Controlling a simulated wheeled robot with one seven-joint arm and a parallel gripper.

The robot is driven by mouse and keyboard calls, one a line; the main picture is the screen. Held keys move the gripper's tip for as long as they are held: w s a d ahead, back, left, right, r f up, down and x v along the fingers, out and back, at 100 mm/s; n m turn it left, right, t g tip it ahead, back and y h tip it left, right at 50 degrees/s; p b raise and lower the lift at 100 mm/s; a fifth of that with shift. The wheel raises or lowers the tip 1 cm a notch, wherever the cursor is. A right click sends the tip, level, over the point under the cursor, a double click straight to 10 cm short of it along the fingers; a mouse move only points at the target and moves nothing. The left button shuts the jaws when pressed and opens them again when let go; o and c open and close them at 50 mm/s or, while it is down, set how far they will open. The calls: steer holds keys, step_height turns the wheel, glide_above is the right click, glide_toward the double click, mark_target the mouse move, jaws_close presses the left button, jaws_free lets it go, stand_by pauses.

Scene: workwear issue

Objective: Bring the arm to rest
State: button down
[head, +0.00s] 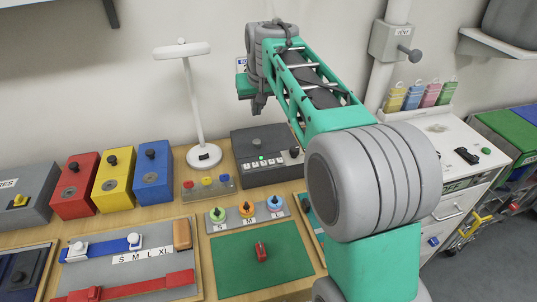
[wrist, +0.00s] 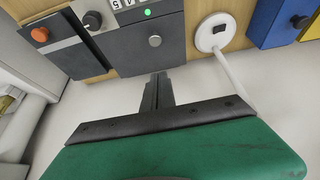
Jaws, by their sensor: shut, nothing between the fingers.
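My gripper (head: 259,104) is at the end of my raised green and grey arm, in the upper middle of the head view. It hangs above the back of the workbench, near the wall. In the wrist view its dark fingers (wrist: 159,80) are together, with nothing between them. A dark grey box (head: 266,155) with a green light stands on the bench below it, apart from the fingers. My forearm and elbow fill the right middle of the head view and hide part of the bench.
A white lamp (head: 193,95) stands left of my gripper. Red (head: 75,187), yellow (head: 113,183) and blue (head: 153,175) boxes stand further left. A green mat (head: 235,268) with a red item (head: 261,251) lies in front.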

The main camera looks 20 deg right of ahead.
steer(key=s+f, duration=0.4)
steer(key=s, duration=0.5)
steer(key=s+f+g+p, duration=0.1)
steer(key=s+f, duration=0.3)
steer(key=s, duration=0.6)
steer(key=s+f+g, duration=0.1)
steer(key=s+f, duration=0.3)
steer(key=s, duration=0.6)
steer(key=shift+f+p, duration=0.25)
steer(key=shift+p, duration=0.05)
